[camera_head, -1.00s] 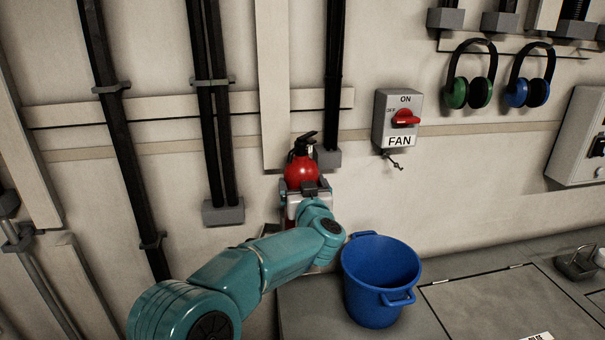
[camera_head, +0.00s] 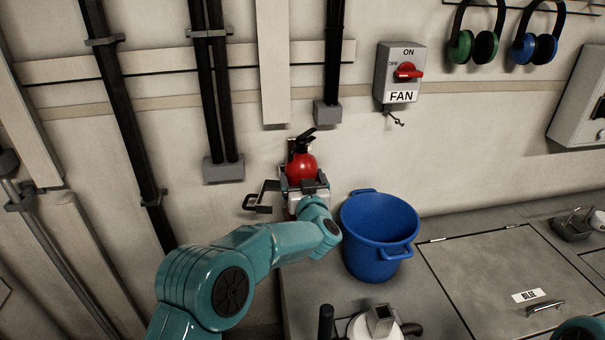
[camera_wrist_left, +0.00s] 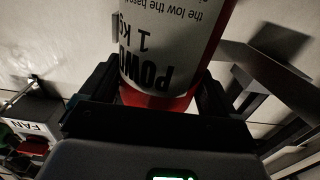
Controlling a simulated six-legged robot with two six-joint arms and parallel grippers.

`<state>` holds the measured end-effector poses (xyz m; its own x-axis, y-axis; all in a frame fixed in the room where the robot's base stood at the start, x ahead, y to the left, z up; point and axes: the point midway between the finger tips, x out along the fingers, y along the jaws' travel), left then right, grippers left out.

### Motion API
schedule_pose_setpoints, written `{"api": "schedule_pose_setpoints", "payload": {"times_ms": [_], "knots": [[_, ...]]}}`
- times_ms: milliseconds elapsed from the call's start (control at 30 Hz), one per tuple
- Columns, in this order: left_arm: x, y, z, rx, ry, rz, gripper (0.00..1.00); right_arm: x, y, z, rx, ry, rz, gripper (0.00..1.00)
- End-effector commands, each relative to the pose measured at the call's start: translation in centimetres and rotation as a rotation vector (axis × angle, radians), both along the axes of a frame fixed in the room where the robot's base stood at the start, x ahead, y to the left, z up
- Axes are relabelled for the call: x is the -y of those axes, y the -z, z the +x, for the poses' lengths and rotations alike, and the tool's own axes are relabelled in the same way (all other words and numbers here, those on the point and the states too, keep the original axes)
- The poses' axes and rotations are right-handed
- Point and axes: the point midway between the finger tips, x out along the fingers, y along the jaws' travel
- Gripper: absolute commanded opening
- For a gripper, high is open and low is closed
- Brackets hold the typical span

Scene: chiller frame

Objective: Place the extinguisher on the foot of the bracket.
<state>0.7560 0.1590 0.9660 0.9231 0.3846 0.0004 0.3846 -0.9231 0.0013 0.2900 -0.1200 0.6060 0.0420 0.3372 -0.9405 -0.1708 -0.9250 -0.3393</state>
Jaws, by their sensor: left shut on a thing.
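The red extinguisher (camera_head: 301,168) with its black handle stands roughly upright close to the wall, left of the blue bucket. My left gripper (camera_head: 306,188) is shut around its body from the front. In the left wrist view the extinguisher's white label (camera_wrist_left: 165,45) fills the space between the two dark fingers (camera_wrist_left: 152,92). The bracket's dark open band (camera_head: 262,198) sticks out from the wall just left of the extinguisher, and dark bracket bars also show at the right in the left wrist view (camera_wrist_left: 275,80). The bracket's foot and the extinguisher's base are hidden behind my gripper and arm. My right gripper does not show.
A blue bucket (camera_head: 378,236) stands on the grey counter just right of my left gripper. A fan switch box (camera_head: 398,74) is on the wall above it. Black pipes (camera_head: 213,90) run down the wall. A white object (camera_head: 380,325) is at the bottom edge.

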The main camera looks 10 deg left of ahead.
Motion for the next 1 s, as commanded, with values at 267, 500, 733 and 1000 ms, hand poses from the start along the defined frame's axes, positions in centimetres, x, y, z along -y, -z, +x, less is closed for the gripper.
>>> {"api": "schedule_pose_setpoints", "payload": {"times_ms": [267,500,733,1000], "knots": [[0.0,0.0,0.0,0.000,0.000,0.000,1.00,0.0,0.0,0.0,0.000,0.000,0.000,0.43],[0.1,-0.1,-0.2,0.000,0.000,0.000,1.00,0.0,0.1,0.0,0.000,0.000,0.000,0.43],[1.4,0.0,-3.2,-0.001,0.003,0.001,1.00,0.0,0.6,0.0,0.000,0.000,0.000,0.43],[2.8,-0.1,-6.6,0.001,0.001,0.001,1.00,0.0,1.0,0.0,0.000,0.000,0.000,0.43]]}}
